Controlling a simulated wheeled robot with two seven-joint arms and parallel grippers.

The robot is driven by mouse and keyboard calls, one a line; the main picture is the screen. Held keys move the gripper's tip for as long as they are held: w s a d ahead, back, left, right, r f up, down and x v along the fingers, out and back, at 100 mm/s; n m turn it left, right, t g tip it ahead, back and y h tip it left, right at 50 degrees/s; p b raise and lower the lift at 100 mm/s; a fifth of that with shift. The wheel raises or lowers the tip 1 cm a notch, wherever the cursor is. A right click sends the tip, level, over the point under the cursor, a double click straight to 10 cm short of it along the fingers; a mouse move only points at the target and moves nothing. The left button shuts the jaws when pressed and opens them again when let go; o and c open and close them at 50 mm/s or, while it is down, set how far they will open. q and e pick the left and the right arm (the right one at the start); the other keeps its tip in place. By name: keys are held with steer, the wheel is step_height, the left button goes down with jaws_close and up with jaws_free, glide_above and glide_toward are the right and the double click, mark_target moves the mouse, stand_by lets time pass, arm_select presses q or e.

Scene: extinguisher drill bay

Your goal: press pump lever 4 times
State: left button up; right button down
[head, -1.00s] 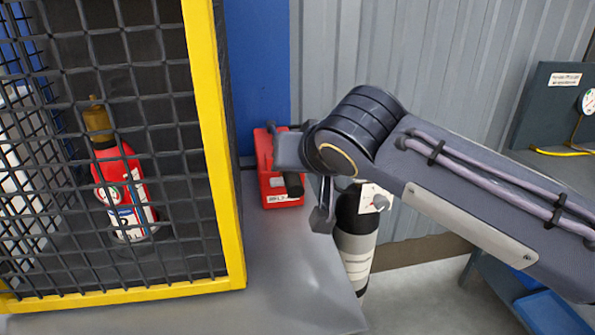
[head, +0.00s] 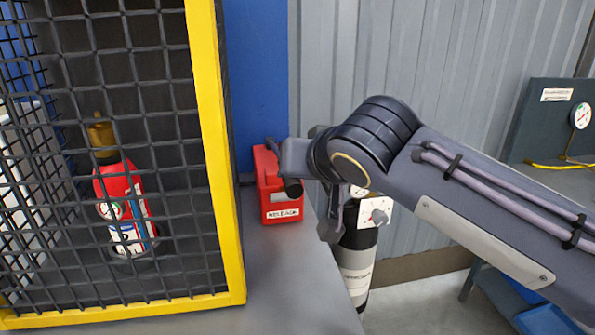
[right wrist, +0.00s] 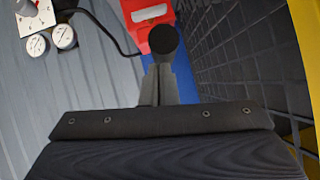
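A red box (head: 270,196) with a white label stands on the grey bench by the blue panel. A lever with a black cylindrical knob (head: 293,188) shows in front of it, beside my right arm. In the right wrist view the round black knob (right wrist: 163,41) is at the tips of my right gripper (right wrist: 159,72), with the red box (right wrist: 147,16) behind. The two grey fingers are together, with no gap seen; I cannot tell whether they touch the knob. In the head view the wrist hides part of the box and lever. My left gripper is out of view.
A yellow-framed mesh cage (head: 222,180) with a red extinguisher (head: 125,200) inside stands close on the left. A black-and-white cylinder (head: 357,260) and a dial plate (head: 376,217) are below my arm. A gauge panel (head: 555,120) is far right.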

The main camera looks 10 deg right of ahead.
arm_select(q)
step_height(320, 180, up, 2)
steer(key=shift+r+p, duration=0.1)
steer(key=shift+p, duration=0.3)
arm_select(e)
steer(key=r+v, duration=0.1)
steer(key=v, duration=0.9)
steer(key=shift+r, duration=0.3)
steer(key=shift+w, duration=0.1)
arm_select(q)
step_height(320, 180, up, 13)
steer(key=p, duration=1.3)
arm_select(e)
steer(key=w+r+g, duration=0.3)
steer(key=w+r, duration=0.3)
steer(key=r, duration=0.5)
steer(key=shift+w+r+g, duration=0.3)
steer(key=shift+w+g, duration=0.05)
steer(key=shift+g, duration=0.05)
steer(key=shift+d+f, duration=0.1)
